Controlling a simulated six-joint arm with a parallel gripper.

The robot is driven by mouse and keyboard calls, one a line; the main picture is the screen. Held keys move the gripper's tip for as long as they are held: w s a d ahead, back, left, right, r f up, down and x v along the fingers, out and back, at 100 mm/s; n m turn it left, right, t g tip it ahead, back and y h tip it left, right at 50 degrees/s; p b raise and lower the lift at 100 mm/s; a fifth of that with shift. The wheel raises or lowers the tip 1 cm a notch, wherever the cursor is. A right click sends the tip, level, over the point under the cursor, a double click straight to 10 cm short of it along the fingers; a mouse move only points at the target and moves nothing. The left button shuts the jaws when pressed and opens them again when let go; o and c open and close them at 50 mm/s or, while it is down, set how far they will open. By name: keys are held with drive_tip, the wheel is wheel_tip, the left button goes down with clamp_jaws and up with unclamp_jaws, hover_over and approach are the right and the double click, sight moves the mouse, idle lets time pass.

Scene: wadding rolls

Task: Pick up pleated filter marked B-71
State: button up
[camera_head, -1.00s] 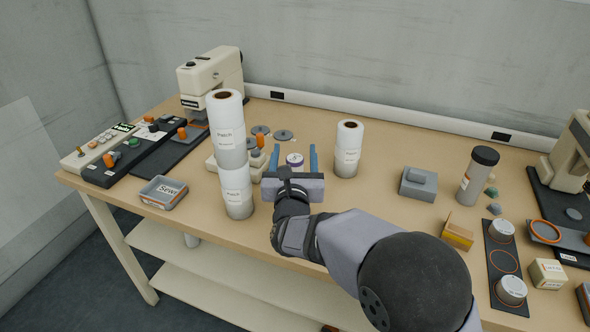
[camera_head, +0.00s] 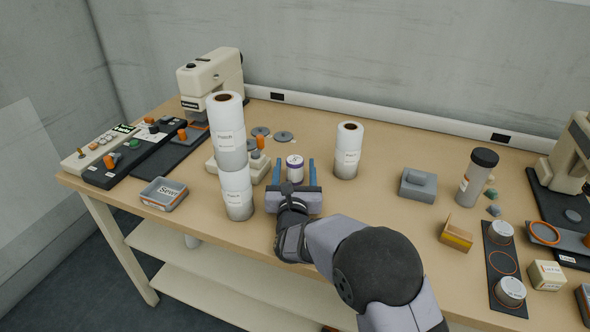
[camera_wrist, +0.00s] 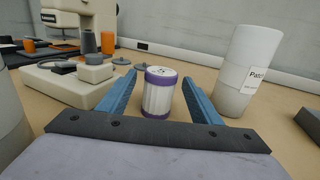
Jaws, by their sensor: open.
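A small white cylinder with purple end bands and pleated-looking sides (camera_wrist: 161,92) stands upright on the table. I take it to be the pleated filter; no B-71 mark is readable. It also shows in the head view (camera_head: 295,167). My gripper (camera_wrist: 161,84) is open, with its blue fingers low on either side of the cylinder and a visible gap to each finger. In the head view my gripper (camera_head: 292,170) reaches forward from the table's front side.
A stack of two white rolls (camera_head: 228,130) stands close left of my gripper, and another white roll (camera_head: 348,150) stands to the right. A beige device (camera_wrist: 75,82) lies behind left. A grey block (camera_head: 418,184) sits farther right. The table between is clear.

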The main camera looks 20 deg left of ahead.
sight(295, 158)
drive_tip(key=shift+p+x, duration=0.3)
drive_tip(key=shift+x, duration=1.95)
drive_tip(key=c, duration=1.2)
